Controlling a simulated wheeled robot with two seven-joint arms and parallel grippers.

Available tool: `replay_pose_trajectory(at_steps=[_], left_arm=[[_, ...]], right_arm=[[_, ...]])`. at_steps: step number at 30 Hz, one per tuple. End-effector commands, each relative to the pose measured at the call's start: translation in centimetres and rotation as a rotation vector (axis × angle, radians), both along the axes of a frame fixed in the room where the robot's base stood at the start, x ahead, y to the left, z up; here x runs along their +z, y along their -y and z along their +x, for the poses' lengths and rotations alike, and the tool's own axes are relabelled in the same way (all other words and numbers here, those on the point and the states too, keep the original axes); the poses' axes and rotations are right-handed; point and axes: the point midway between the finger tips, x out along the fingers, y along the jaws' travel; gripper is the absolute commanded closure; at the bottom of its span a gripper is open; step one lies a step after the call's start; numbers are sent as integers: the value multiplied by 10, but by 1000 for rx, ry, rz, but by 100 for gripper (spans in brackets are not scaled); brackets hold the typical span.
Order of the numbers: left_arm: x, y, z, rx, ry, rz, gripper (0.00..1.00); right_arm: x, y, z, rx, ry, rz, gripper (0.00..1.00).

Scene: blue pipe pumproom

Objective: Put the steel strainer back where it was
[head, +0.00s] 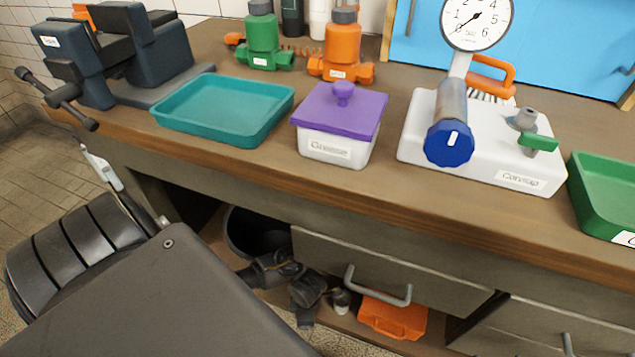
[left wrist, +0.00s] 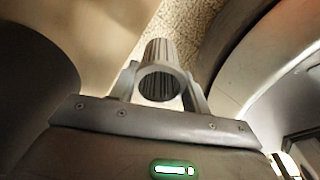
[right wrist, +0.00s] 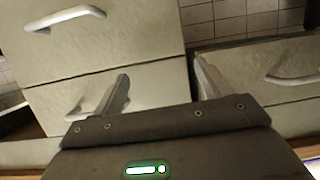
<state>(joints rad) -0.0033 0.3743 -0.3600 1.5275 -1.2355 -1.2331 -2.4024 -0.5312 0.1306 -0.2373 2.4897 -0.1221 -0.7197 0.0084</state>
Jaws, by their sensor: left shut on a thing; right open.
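The steel strainer (left wrist: 155,54) is a grey ribbed cylinder with an open round end facing the camera in the left wrist view. My left gripper (left wrist: 160,78) is shut on it, one finger on each side, above a speckled floor. I cannot make out the strainer in the head view. My right gripper (right wrist: 161,78) is open and empty in the right wrist view, in front of pale drawers with handles. Neither gripper can be made out in the head view. The strainer's former place cannot be told from these frames.
The bench holds a teal tray (head: 222,108), purple-lidded box (head: 338,122), white gauge unit (head: 480,145) with a blue-capped cylinder, green tray (head: 605,195), green pump (head: 262,42), orange pump (head: 341,50) and vise (head: 140,55). An orange case (head: 392,317) lies on the lower shelf.

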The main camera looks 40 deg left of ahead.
Motion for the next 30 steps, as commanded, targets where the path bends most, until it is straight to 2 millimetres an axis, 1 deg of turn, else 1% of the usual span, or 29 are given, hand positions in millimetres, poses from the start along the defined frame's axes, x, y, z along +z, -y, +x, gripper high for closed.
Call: replay_pose_trajectory(at_steps=[1, 6, 9, 12, 15, 20, 22, 25, 29, 30], left_arm=[[-1, -3, 15, 5, 2, -2, 78], [-2, -19, 58, 4, 1, -3, 78], [-2, -26, 77, 2, 1, -2, 78], [-2, -31, 89, 1, 1, -1, 78], [-1, -33, 95, -1, -1, -1, 78], [-1, -33, 96, -2, -1, 1, 78], [-4, -33, 95, -1, -1, 1, 78], [-13, -33, 95, 0, -1, -1, 78], [-23, -33, 95, 1, -1, 0, 78], [-28, -33, 95, 0, -1, 0, 78]], right_arm=[[2, -3, 1, 7, 22, 9, 23], [19, -15, 4, 40, 138, 58, 23], [33, -24, 4, 65, 218, 93, 23], [45, -30, 3, 85, 284, 124, 23], [52, -33, 3, 94, 317, 141, 23], [54, -34, 2, 97, 330, 147, 23], [58, -37, 2, 105, 362, 162, 23], [72, -43, -2, 130, 457, 210, 23], [97, -51, -12, 166, 611, 292, 23], [101, -47, -11, 153, 655, 310, 23]])
